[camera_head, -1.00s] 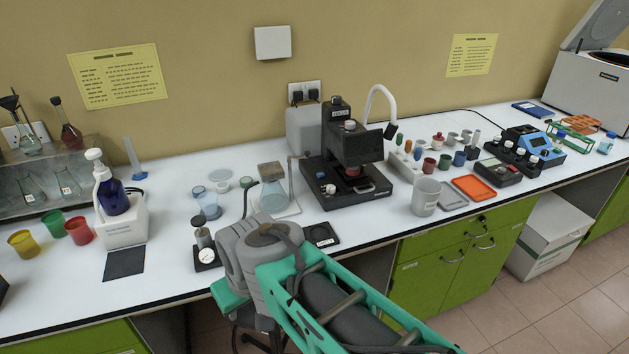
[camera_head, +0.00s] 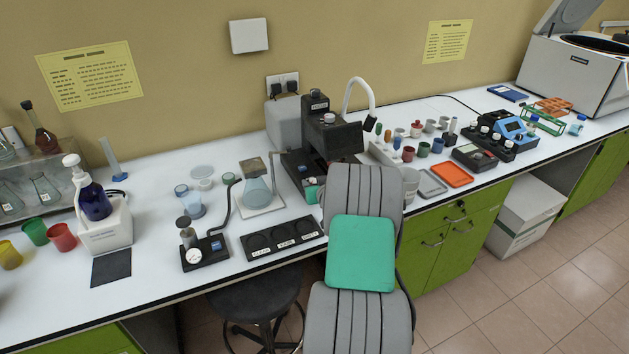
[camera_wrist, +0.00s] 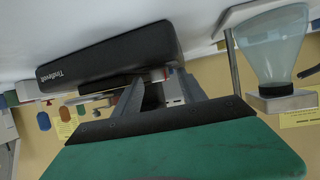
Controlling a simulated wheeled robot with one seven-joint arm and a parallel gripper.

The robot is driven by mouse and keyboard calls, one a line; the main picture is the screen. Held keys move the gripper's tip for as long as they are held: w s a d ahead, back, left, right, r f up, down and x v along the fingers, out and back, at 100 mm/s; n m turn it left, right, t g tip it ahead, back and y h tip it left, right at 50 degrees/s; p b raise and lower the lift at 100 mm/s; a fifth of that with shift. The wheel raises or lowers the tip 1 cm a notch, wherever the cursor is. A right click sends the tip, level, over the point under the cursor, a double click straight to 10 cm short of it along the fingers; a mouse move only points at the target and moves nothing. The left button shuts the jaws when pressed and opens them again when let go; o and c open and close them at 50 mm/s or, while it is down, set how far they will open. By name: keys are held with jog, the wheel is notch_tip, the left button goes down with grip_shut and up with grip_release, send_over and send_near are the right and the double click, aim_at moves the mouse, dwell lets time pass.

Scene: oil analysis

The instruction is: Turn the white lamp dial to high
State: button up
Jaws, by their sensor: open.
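A black instrument (camera_head: 300,170) stands against the wall, with a pale knob (camera_head: 328,118) on its upper part. A white curved lamp neck (camera_head: 360,88) rises behind it. I cannot tell which knob is the white lamp dial; my arm hides the instrument's lower front. A green part of my gripper (camera_head: 311,193) shows beside its base. The wrist view is upside down. There, my gripper (camera_wrist: 160,88) is open near a black body with white lettering (camera_wrist: 110,58). A small pale piece (camera_wrist: 172,92) shows between the fingers; I cannot tell whether they touch it.
A flask on a stand (camera_head: 256,190) is close on the left. A black panel with round recesses (camera_head: 283,239) lies at the bench front, near a gauge (camera_head: 195,255). Cups and trays (camera_head: 452,174) stand to the right. A stool (camera_head: 255,297) is below.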

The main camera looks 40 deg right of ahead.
jog(key=shift+w+d+f, duration=0.2)
jog(key=shift+w+f, duration=0.05)
jog(key=shift+w, duration=0.25)
jog(key=shift+c, duration=0.6)
grip_shut()
